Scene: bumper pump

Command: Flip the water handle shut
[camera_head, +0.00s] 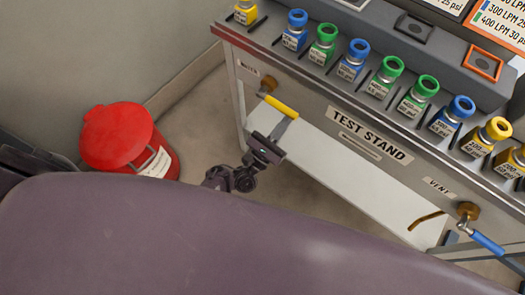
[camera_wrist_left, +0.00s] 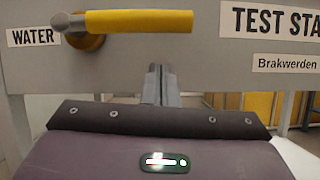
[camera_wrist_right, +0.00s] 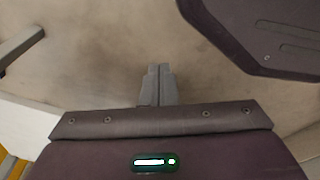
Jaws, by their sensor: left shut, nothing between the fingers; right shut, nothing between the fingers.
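The water handle (camera_head: 282,107) is a yellow lever on a brass valve at the left end of the test stand's front panel. In the left wrist view the yellow handle (camera_wrist_left: 140,21) lies level, pointing right from its valve, beside the WATER label (camera_wrist_left: 30,36). My left gripper (camera_head: 286,125) is shut and empty just below the handle's free end. My right gripper (camera_wrist_right: 159,70) is shut and empty over bare floor. It is not visible in the head view.
The test stand (camera_head: 315,100) carries a row of capped blue, green and yellow fittings. A blue vent handle (camera_head: 487,243) is at its right end. A red bin (camera_head: 122,140) stands by the wall at left. My own purple body part covers the bottom of the head view.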

